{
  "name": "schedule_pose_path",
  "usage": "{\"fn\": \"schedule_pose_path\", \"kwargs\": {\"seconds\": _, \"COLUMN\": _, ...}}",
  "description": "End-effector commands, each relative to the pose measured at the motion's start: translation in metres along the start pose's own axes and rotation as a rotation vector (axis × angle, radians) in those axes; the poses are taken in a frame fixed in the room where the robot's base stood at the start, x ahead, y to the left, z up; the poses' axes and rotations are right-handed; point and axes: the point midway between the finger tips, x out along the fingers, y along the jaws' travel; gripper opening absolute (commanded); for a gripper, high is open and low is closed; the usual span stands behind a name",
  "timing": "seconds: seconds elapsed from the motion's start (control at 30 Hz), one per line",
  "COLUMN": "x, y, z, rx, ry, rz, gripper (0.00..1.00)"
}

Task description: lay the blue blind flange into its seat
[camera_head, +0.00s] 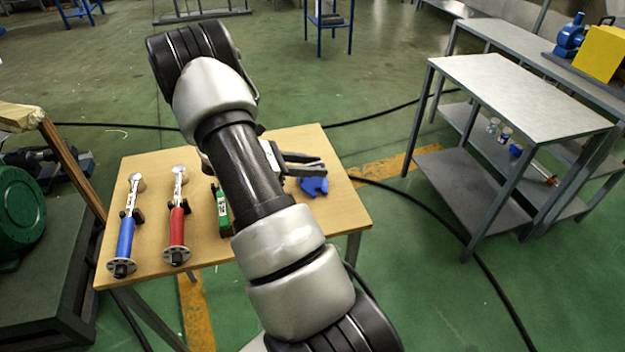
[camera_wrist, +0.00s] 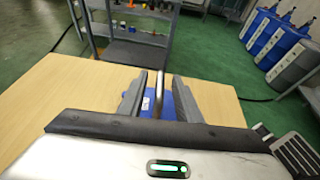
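The blue blind flange (camera_head: 314,186) lies on the wooden table, near its right side in the head view. In the wrist view the blue flange (camera_wrist: 149,104) shows between the fingers, with a thin upright metal handle (camera_wrist: 160,90) beside or on it. My gripper (camera_head: 300,164) is at the flange, its fingers partly covering it. In the wrist view my gripper (camera_wrist: 158,80) is open, with a finger on each side of the handle and visible gaps. Much of the flange is hidden by my fingers and palm. I cannot make out its seat.
On the wooden table (camera_head: 150,235) lie a blue-handled wrench (camera_head: 126,232), a red-handled wrench (camera_head: 177,225) and a green item (camera_head: 222,212), left of my arm. A grey shelf table (camera_head: 515,90) stands to the right. A dark green round body (camera_head: 15,215) is at far left.

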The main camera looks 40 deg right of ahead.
Motion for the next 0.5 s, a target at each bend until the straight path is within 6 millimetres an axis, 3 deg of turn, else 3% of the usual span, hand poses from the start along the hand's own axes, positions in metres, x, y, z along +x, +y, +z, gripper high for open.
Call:
{"fn": "schedule_pose_path", "kwargs": {"seconds": 0.17, "x": 0.0003, "y": 0.0002, "z": 0.0001, "rx": 0.0, "ry": 0.001, "rz": 0.001, "gripper": 0.31}}
{"fn": "schedule_pose_path", "kwargs": {"seconds": 0.37, "x": 0.0, "y": 0.0003, "z": 0.0002, "rx": 0.0, "ry": 0.001, "rz": 0.001, "gripper": 0.0}}
{"fn": "schedule_pose_path", "kwargs": {"seconds": 0.5, "x": -0.0001, "y": 0.0003, "z": 0.0001, "rx": 0.001, "ry": 0.001, "rz": 0.001, "gripper": 0.0}}
